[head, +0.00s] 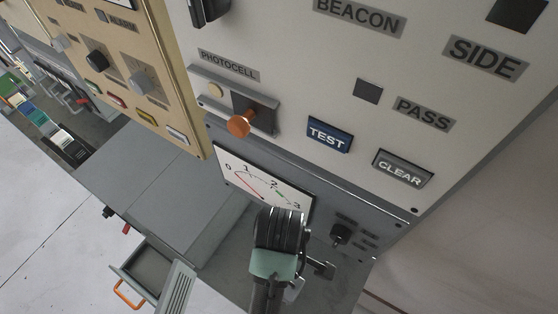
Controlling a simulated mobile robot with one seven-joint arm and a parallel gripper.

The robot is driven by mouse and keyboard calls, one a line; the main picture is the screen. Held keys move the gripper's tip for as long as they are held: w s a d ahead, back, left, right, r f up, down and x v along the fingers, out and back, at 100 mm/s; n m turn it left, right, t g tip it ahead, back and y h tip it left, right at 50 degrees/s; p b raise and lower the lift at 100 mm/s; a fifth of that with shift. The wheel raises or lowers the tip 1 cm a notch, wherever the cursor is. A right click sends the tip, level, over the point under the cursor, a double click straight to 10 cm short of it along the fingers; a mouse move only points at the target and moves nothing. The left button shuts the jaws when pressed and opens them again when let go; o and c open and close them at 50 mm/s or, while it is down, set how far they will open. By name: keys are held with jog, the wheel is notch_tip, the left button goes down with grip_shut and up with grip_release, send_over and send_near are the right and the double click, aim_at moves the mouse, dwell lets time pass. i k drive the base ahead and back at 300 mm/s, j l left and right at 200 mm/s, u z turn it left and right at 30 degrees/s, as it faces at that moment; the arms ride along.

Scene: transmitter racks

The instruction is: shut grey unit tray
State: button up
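The grey unit tray (122,272) is at the lower left, pulled out of the grey unit (150,185). It has an orange handle (128,296) on its front, and its hollow inside shows. My gripper (318,277) is at the bottom centre, at the end of my dark arm with a teal band. It is to the right of the tray in the picture and apart from it. Its fingers are small and partly hidden by my arm, so I cannot tell whether they are open or shut.
A light slatted panel (178,287) stands beside the tray. A pale panel with a TEST button (329,134), a CLEAR button (403,168) and an orange knob (240,124) fills the upper right. A dial gauge (262,181) is below it. Pale floor (50,230) is clear at left.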

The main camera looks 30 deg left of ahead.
aim_at(145, 270)
jog(key=k, duration=1)
